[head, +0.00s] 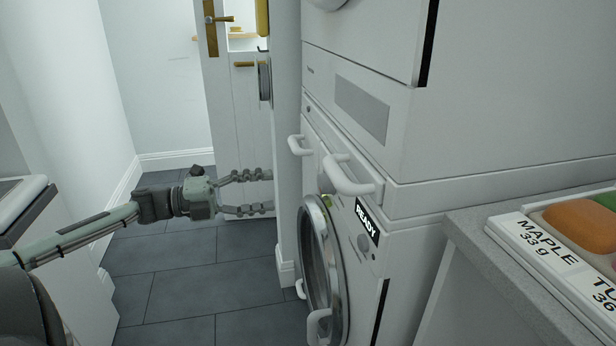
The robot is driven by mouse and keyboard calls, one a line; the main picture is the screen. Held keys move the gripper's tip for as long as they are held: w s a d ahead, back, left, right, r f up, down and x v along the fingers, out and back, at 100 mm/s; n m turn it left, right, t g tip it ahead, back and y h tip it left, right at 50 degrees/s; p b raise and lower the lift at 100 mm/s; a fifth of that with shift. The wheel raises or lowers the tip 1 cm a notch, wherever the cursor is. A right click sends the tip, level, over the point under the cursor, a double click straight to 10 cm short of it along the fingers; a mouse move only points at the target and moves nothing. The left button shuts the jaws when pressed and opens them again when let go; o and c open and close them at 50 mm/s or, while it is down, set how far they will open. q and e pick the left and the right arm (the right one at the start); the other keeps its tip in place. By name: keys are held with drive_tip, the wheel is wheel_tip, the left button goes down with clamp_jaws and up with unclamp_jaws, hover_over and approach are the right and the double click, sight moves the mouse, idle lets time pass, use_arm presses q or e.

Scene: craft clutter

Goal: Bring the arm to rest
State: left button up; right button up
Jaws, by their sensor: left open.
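My left arm reaches in from the left edge of the head view. Its gripper (262,193) is open and empty, with its two fingers spread one above the other and pointing right. The gripper hangs in the air over the dark tiled floor, in front of the white door and left of the stacked machines. It holds nothing that I can see. My right gripper is not in view.
A grey counter (490,250) with a labelled tray (532,248) is at the lower right. A white door (230,130) stands behind. Tiled floor (180,280) is clear.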

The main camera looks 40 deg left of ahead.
use_arm(q)
drive_tip(key=s+f+n+g+y+p, duration=0.1)
drive_tip(key=s+f+n+y, duration=0.2)
drive_tip(key=f+n+y, duration=1.5)
drive_tip(key=s+d+f+n+g+h+p, duration=0.1)
drive_tip(key=s+d+f+n+g+h, duration=0.3)
drive_tip(key=s+d+f+n+g, duration=0.4)
drive_tip(key=s+d+f+g, duration=0.1)
drive_tip(key=s+d+f, duration=0.6)
drive_tip(key=d, duration=0.3)
drive_tip(key=shift+s+d+f+g+h, duration=0.2)
drive_tip(key=shift+s+f+g+h, duration=0.1)
drive_tip(key=shift+s+f+h, duration=0.15)
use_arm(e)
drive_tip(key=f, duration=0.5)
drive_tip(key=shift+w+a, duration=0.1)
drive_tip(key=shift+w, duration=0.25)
